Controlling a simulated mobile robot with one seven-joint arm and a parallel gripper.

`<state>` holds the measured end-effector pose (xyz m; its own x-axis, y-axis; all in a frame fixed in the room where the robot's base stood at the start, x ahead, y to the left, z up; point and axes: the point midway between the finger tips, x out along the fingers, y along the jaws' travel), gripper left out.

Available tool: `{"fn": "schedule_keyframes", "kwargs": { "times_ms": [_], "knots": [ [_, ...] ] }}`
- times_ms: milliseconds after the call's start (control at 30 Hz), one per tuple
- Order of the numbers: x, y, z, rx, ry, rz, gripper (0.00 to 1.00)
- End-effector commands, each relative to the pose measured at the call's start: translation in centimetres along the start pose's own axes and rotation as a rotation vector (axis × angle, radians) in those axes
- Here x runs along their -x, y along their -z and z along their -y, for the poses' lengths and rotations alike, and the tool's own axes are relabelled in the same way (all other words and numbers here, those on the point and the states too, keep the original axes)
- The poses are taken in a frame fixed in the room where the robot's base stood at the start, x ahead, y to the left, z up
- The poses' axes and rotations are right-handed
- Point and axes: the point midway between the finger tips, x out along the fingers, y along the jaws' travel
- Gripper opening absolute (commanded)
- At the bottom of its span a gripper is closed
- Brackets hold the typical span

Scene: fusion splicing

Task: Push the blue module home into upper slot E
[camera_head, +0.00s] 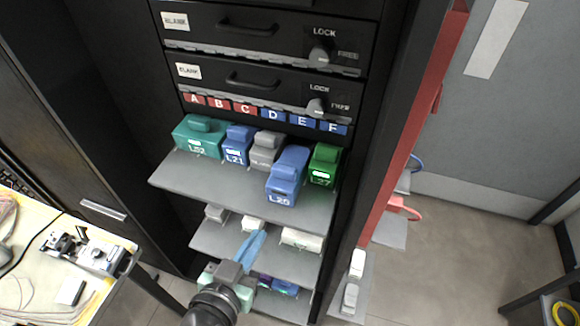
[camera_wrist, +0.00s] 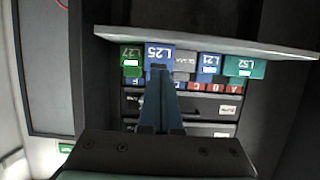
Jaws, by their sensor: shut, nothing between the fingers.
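The blue module L25 (camera_head: 284,184) sits on the upper shelf (camera_head: 190,172), below the blue E label (camera_head: 302,121). It sticks out further toward the front than its neighbours. It also shows in the wrist view (camera_wrist: 158,52), where my fingertips overlap its lower edge and hide the E label. My gripper (camera_head: 257,237) is shut and empty, with its blue fingers together. In the head view it is in front of and below the module, with a visible gap. In the wrist view (camera_wrist: 159,70) the fingers point toward the module; I cannot tell contact there.
The green module L27 (camera_head: 323,165) stands right of L25, and a grey blank (camera_head: 265,150) stands left. Further left are blue L21 (camera_head: 236,145) and teal LS2 (camera_head: 199,136). Lower shelves (camera_head: 215,238) hold more modules.

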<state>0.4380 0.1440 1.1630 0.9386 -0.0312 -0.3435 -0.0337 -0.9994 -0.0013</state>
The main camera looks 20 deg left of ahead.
Motion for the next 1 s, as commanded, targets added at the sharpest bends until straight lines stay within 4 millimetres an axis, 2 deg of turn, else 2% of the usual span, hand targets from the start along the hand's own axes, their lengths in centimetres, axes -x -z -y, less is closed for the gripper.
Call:
{"fn": "schedule_keyframes", "kwargs": {
  "times_ms": [1000],
  "knots": [
    [-6.2,0.1,0.0,0.000,0.000,-0.002,0.00]
  ]
}}
